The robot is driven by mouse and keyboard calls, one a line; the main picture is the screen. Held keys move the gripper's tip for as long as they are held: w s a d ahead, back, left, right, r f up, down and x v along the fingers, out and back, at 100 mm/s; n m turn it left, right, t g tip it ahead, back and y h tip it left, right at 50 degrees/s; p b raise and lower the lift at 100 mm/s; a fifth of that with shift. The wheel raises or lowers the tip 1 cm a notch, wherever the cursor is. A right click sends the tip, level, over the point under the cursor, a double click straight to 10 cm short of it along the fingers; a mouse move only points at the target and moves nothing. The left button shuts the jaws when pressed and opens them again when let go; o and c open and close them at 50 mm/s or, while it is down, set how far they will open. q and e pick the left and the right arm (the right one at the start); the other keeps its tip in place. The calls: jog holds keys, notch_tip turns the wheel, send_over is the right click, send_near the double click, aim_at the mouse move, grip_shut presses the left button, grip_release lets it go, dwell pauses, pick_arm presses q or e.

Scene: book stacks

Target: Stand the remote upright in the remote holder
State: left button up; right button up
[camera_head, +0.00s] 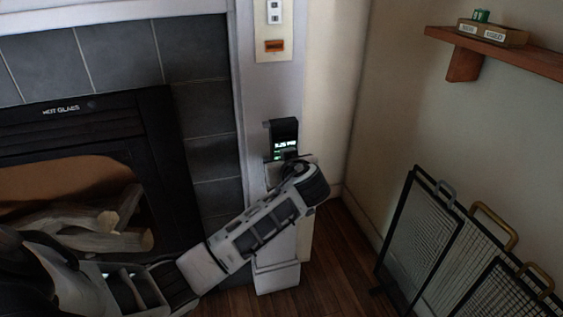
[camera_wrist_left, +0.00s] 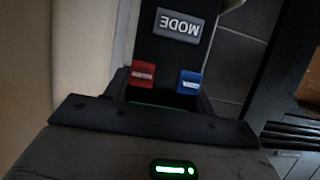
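The remote (camera_head: 284,132) is dark, with a lit green-white display, and stands roughly upright against the pale wall column. In the left wrist view the remote (camera_wrist_left: 168,52) shows an upside-down grey MODE button and red and blue buttons. My left gripper (camera_head: 289,158) is at its lower part. The wrist view shows my left gripper (camera_wrist_left: 160,95) with dark fingers close on both sides of the remote, shut on it. I cannot clearly make out the remote holder; a dark edge shows beside the remote in the head view. My right gripper is not in view.
A fireplace (camera_head: 80,170) with a dark frame and logs is at the left. A plate (camera_head: 273,28) with a switch and orange label is on the column above the remote. A wooden shelf (camera_head: 505,50) and a mesh screen (camera_head: 425,235) are at the right.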

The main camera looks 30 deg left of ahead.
pick_arm(q)
jog(key=o, duration=0.5)
jog(key=shift+f, duration=0.25)
jog(key=shift+s+f, duration=0.1)
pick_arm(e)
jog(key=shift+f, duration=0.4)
pick_arm(q)
jog(key=shift+f, duration=0.1)
jog(key=shift+s+d, duration=0.25)
jog(key=shift+d, duration=0.15)
jog(key=r+p+v, duration=0.1)
jog(key=p+v, duration=0.2)
jog(key=v, duration=1.2)
jog(key=shift+w, duration=0.15)
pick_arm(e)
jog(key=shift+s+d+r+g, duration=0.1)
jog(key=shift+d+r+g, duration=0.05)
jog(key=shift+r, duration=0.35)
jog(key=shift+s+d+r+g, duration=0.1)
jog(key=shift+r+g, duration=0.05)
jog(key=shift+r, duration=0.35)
